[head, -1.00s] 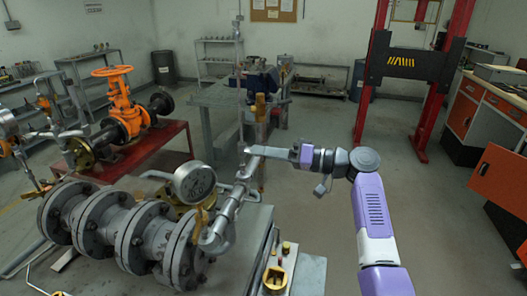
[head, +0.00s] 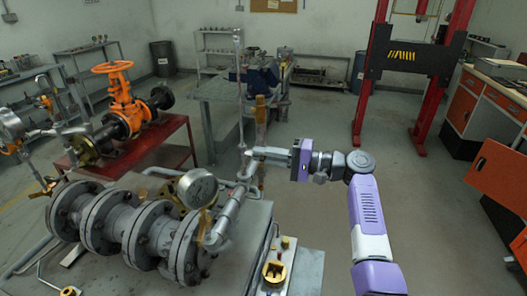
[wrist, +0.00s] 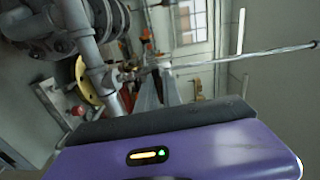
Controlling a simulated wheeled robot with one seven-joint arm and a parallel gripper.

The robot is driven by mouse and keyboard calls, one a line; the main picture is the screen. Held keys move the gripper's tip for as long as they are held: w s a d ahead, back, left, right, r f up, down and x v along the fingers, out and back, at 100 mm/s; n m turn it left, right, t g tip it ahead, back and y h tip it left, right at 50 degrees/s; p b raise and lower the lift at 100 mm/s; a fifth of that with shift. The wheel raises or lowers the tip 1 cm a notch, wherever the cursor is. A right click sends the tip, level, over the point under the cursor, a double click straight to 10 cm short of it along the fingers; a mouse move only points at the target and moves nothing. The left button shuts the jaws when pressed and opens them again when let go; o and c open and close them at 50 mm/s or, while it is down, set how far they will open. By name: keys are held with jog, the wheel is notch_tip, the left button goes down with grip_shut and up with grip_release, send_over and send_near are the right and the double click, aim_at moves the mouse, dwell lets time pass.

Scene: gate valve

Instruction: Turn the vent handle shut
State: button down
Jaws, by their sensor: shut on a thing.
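A long thin grey bar, which I take to be the vent handle (head: 240,95), stands nearly upright in the head view at the end of the grey pipe fitting (head: 228,213). In the wrist view the bar (wrist: 245,56) runs to the right and ends in a dark tip. My gripper (head: 252,152) is shut at the bar's lower part, just above the pipe joint. The exact contact is hidden.
A pressure gauge (head: 198,188) and flanged grey pipe (head: 122,226) stand left of my gripper. A brass fitting (head: 275,272) sits on the bench in front. An orange handwheel valve (head: 120,90) is on a red stand further back. The floor to the right is open.

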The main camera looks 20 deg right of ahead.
jog(key=shift+d+m, duration=0.1)
jog(key=shift+m, duration=0.2)
jog(key=c, duration=1.5)
grip_release()
jog(key=b+v, duration=0.2)
jog(key=v, duration=0.5)
jog(key=shift+s+d, duration=0.25)
jog(key=shift+d, duration=0.05)
